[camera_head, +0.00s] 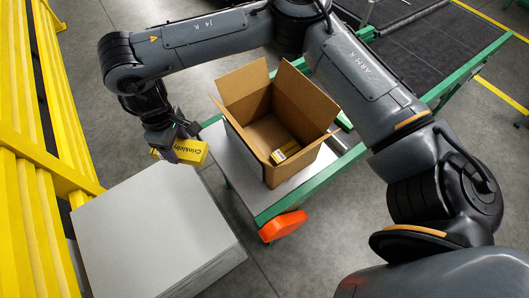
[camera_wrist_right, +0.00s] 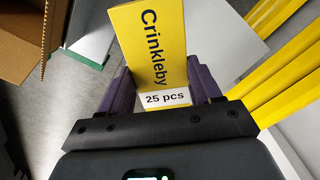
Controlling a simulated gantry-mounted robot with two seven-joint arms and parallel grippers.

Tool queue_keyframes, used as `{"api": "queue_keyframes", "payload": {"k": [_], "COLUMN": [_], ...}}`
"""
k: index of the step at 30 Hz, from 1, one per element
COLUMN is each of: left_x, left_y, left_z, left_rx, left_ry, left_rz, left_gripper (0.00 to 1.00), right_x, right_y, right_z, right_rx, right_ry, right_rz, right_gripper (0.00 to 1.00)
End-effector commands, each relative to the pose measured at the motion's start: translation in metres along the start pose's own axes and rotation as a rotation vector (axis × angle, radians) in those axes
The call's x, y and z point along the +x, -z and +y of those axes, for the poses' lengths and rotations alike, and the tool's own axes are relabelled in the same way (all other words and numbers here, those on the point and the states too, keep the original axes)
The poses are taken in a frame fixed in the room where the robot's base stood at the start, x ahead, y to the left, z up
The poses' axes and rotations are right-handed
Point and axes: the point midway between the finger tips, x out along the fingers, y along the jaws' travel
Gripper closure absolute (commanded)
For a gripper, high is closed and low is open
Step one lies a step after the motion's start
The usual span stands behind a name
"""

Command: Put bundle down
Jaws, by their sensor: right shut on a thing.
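My right gripper (camera_head: 174,143) is shut on a yellow bundle (camera_head: 192,152) with black "Crinkleby" lettering. In the head view they are above the far edge of a pale grey block (camera_head: 150,225); the exact height is unclear. In the right wrist view the bundle (camera_wrist_right: 152,45) stands between the purple fingers of the gripper (camera_wrist_right: 162,88), and a white "25 pcs" label faces the camera. An open cardboard box (camera_head: 248,135) stands to the right of the gripper, with another yellow bundle (camera_head: 287,151) inside. My left gripper is not in view.
The box stands on a green-framed table (camera_head: 300,192) with an orange part (camera_head: 283,226) at its near corner. Yellow rails (camera_head: 35,150) run along the left. A dark conveyor (camera_head: 440,50) is at the back right. The grey block's top is clear.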

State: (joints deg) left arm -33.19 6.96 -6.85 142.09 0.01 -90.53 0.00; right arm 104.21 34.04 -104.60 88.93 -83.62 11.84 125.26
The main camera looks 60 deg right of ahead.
Motion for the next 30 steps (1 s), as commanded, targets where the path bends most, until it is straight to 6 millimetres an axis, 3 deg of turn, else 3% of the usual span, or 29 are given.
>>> {"api": "queue_keyframes", "payload": {"k": [11, 14, 20, 24, 30], "left_x": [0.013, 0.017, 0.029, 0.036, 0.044], "left_y": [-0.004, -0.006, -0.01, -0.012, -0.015], "left_z": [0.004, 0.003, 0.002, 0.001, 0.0], "left_rx": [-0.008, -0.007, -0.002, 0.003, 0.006], "left_ry": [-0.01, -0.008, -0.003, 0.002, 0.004], "left_rz": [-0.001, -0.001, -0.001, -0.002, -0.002], "left_gripper": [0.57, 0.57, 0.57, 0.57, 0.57], "right_x": [0.019, 0.027, 0.049, 0.063, 0.08], "right_y": [0.006, 0.004, -0.012, -0.034, -0.069], "right_z": [0.07, 0.1, 0.18, 0.235, 0.296], "right_rx": [-0.192, -0.27, -0.473, -0.616, -0.787], "right_ry": [0.0, -0.001, 0.0, 0.0, 0.0], "right_rz": [-0.001, -0.001, -0.001, -0.001, -0.001], "right_gripper": [0.7, 0.7, 0.7, 0.7, 0.7]}}
